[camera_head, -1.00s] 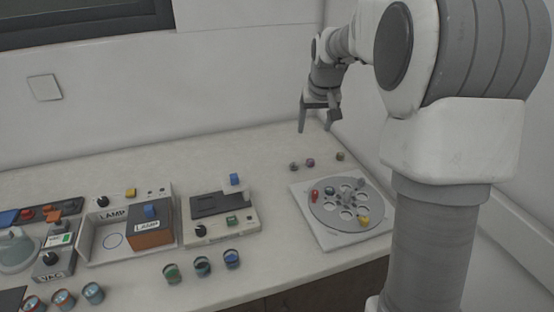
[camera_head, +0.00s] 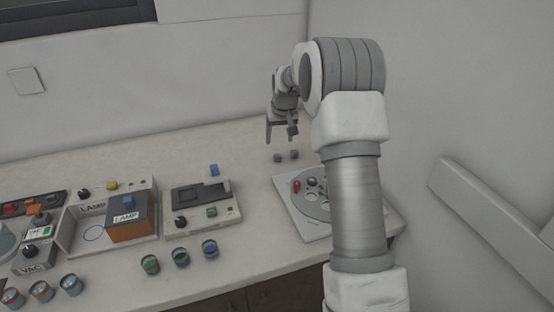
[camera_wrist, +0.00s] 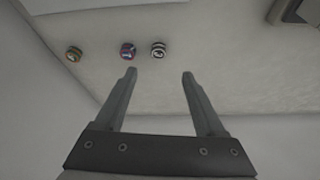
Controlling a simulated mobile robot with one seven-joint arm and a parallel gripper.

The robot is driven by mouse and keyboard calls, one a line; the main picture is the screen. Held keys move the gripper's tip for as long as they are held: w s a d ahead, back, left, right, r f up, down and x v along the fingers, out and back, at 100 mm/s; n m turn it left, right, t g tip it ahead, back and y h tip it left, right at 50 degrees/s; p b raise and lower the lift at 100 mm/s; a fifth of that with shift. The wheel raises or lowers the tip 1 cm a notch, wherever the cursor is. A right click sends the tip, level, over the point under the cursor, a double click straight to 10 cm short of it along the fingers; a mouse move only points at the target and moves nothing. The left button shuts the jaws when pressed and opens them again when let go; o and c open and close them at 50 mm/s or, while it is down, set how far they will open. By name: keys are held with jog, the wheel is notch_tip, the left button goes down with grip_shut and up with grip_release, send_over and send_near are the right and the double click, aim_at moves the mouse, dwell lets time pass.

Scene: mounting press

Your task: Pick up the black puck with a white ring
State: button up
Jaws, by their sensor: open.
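The black puck with white markings (camera_wrist: 159,49) lies on the bench in the wrist view, at the right end of a row of small pucks. In the head view it appears as a small dark puck (camera_head: 278,158) just below my gripper. My gripper (camera_head: 281,138) is open and empty, pointing down above the bench. In the wrist view its fingertips (camera_wrist: 159,73) are apart, and the black puck shows beyond the gap between them, not between the fingers.
A purple puck (camera_wrist: 128,50) lies close beside the black one, and a green-brown puck (camera_wrist: 74,53) lies farther left. A white plate (camera_head: 290,207) with a grey holed disc stands nearby, partly hidden by my arm. Devices and jars (camera_head: 150,264) fill the bench's left.

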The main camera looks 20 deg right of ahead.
send_over(278, 156)
jog(key=s, duration=0.2)
jog(key=f, duration=0.4)
jog(key=shift+s+a+f, duration=0.2)
jog(key=shift+a+f, duration=0.1)
jog(key=shift+a, duration=0.1)
jog(key=shift+b+x, duration=0.3)
jog(key=shift+x, duration=2.35)
jog(key=shift+s+d, duration=0.1)
jog(key=shift+d, duration=0.05)
jog(key=shift+c, duration=0.4)
grip_shut()
